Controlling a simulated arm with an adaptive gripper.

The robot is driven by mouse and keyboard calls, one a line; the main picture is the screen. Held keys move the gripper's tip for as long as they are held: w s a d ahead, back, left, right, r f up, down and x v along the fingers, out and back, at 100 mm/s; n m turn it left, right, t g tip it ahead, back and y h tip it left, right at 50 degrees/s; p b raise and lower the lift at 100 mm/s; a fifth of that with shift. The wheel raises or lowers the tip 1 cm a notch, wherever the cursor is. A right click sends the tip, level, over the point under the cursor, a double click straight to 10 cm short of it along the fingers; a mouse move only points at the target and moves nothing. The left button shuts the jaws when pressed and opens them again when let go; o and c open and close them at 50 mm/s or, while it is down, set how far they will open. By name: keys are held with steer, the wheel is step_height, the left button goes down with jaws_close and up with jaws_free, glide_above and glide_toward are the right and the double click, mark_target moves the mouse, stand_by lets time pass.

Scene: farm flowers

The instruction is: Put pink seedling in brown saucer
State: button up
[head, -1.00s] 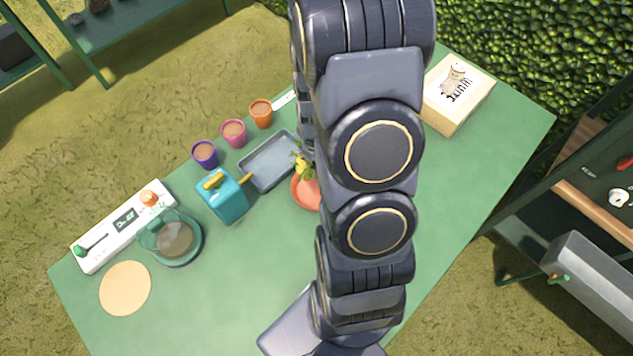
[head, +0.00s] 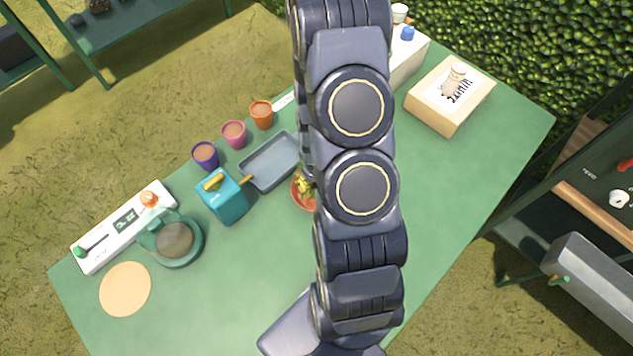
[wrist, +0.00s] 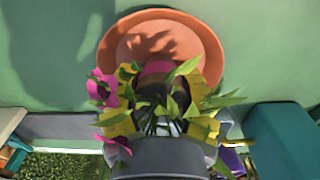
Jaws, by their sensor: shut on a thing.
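The brown saucer (wrist: 205,38), an orange-brown round dish, lies on the green table and shows at the top of the wrist view. In the head view the saucer (head: 301,202) is partly hidden by my arm. The seedling (wrist: 121,92), with pink and yellow flowers and green leaves, is in front of the saucer in the wrist view. A pink round part (wrist: 156,68) shows beyond its leaves, overlapping the saucer. My gripper (wrist: 165,110) is shut on the seedling; leaves hide its fingertips. Whether the seedling touches the saucer cannot be told.
A grey tray (head: 270,163) and a teal watering can (head: 222,197) stand left of the saucer. Purple (head: 204,155), pink (head: 233,134) and orange (head: 260,114) pots line the table edge. A wooden box (head: 440,108) is at upper right. The table's front middle is clear.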

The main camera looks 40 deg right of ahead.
steer(key=shift+f, duration=0.15)
steer(key=o, duration=1.1)
step_height(320, 180, up, 12)
steer(key=shift+r, duration=0.1)
steer(key=s+a+r+n, duration=0.1)
steer(key=s+a+r, duration=0.1)
steer(key=a+r, duration=0.85)
steer(key=shift+n+g, duration=0.4)
steer(key=shift+g, duration=0.4)
steer(key=s+a+r, duration=0.1)
steer(key=s+r, duration=0.1)
steer(key=s+a+r, duration=0.2)
steer(key=s+r, duration=0.1)
steer(key=s+a+r, duration=0.2)
steer(key=s, duration=0.1)
steer(key=shift+s+a+r, duration=0.15)
steer(key=shift+s+r, duration=0.05)
